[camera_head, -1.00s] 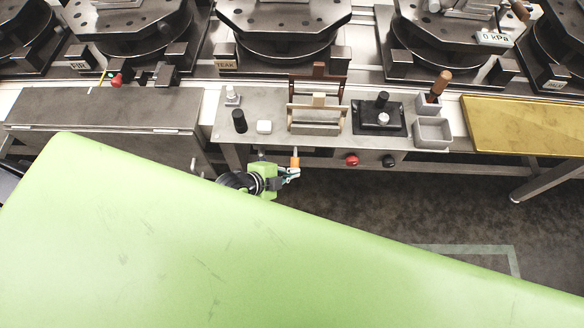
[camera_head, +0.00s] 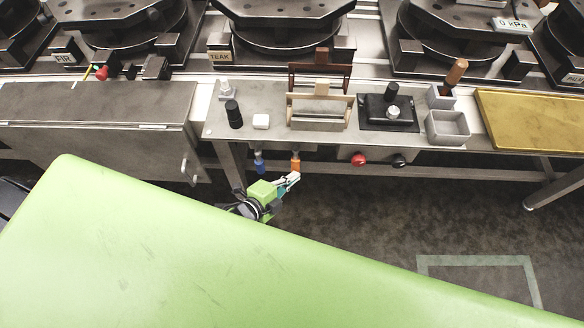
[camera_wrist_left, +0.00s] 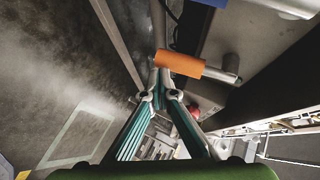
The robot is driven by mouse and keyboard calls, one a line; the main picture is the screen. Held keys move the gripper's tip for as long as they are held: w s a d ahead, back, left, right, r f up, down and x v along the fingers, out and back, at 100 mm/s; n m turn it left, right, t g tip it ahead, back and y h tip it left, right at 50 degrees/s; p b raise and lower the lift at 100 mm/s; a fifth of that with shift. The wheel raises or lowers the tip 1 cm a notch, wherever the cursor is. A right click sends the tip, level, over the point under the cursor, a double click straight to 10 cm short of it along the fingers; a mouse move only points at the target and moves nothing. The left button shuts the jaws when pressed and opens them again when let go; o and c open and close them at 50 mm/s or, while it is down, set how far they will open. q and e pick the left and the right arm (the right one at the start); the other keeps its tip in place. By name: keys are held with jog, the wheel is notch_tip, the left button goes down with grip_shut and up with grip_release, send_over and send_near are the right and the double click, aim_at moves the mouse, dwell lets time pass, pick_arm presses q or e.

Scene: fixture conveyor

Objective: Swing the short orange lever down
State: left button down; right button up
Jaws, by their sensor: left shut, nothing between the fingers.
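The short orange lever (camera_head: 295,165) is at the front edge of the grey workbench (camera_head: 200,130), below the wooden racks. In the left wrist view its orange sleeve (camera_wrist_left: 180,65) sits on a metal rod, just beyond my fingertips. My left gripper (camera_head: 294,178) is shut and empty, just below the lever's end in the head view. In the left wrist view its fingertips (camera_wrist_left: 160,82) are together beside the orange sleeve. I cannot tell whether they touch it. My right gripper is not in view.
A blue-handled lever (camera_head: 260,167) is just left of the orange one. Red (camera_head: 358,159) and black (camera_head: 399,160) knobs are on the bench front to the right. A bench leg (camera_head: 231,163) stands left. The floor below is clear.

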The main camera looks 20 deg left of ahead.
pick_arm(q)
jog(key=shift+w+a+f, duration=0.1)
jog(key=shift+w+f, duration=0.25)
jog(key=shift+f, duration=0.1)
jog(key=shift+s, duration=0.1)
dwell(0.5)
